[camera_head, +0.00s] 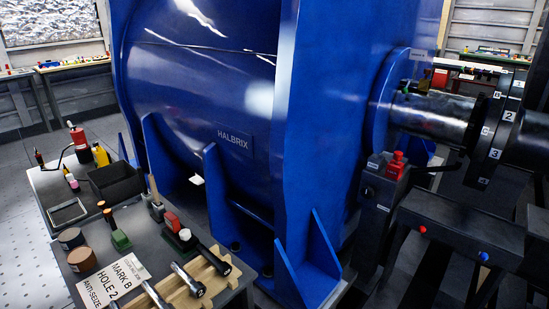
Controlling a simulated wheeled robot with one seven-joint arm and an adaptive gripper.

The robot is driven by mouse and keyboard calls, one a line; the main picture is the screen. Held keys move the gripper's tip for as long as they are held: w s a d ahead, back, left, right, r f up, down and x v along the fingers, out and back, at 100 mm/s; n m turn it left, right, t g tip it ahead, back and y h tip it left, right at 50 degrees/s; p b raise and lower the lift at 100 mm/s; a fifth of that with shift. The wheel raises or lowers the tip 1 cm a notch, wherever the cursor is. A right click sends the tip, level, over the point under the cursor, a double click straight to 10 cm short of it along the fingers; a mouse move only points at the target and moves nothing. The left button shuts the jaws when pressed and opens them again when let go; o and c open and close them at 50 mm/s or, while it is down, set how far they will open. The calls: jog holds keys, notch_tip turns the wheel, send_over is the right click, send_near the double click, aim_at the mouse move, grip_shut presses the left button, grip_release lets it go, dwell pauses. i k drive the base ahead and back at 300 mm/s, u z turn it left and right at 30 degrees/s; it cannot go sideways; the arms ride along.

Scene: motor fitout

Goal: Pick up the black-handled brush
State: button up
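On the dark front table (150,245), a small upright tool with a dark handle and orange tip (109,218) rises from a green block (121,240). It looks most like the black-handled brush, but its bristles cannot be made out. A similar upright tool with a tan handle (154,188) stands on a grey base farther back to the right. My gripper is not in view.
Two round tins (81,259) and a lettered white card (113,280) lie at the table's front left. Red (173,222) and green blocks sit close by. A black bin (116,181) and bottles stand behind. The large blue motor (225,100) rises directly behind the table.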

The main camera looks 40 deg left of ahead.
aim_at(143, 182)
jog(key=u, duration=2.3)
